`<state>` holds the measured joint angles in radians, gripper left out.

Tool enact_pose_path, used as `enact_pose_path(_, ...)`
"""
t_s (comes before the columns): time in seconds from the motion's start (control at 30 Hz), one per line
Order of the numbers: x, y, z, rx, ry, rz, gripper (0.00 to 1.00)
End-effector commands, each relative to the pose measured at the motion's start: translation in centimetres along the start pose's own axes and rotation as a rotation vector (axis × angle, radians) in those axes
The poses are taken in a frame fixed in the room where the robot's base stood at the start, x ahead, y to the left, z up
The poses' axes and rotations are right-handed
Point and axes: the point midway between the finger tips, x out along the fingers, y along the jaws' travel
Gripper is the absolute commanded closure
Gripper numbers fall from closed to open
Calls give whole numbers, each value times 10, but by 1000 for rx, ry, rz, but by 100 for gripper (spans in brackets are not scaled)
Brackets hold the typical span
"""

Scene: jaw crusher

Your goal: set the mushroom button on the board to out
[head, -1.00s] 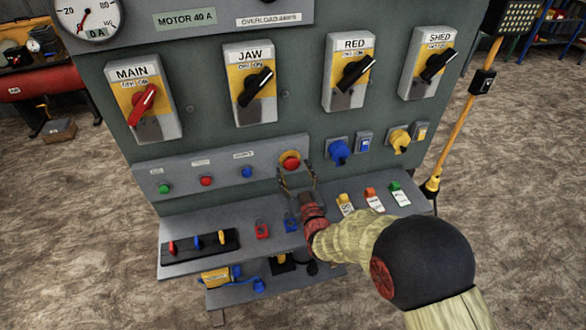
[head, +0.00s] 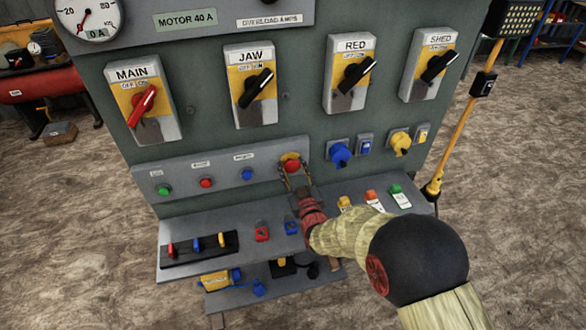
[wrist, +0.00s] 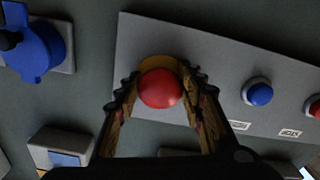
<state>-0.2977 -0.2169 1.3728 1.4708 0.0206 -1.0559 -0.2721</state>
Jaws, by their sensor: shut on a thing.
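The mushroom button is a red dome (head: 291,166) on a yellow base at the right end of the sloped grey button strip (head: 222,175). It also shows in the wrist view (wrist: 159,89), with part of its yellow collar (wrist: 160,64) above it. My gripper (head: 293,170) reaches it from the front. In the wrist view my gripper's two fingers (wrist: 159,84) lie on either side of the red head, their tips at its left and right edges, shut on it. How far the head stands out from its collar cannot be told.
Blue (head: 246,174), red (head: 206,182) and green (head: 164,189) buttons line the strip to the left. A blue socket plug (head: 340,153) is close on the right. A shelf (head: 200,272) with padlocks and tags juts out below. Rotary switches sit above.

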Motion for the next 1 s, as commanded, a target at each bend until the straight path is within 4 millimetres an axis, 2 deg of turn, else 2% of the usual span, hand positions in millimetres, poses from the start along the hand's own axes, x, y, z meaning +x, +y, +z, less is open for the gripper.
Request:
enact_pose_path(0.57,0,0,0,0,0,-1,100)
enact_pose_path(0.77,-1,0,0,0,0,-1,100)
enact_pose_path(1.0,-14,0,0,0,1,0,100)
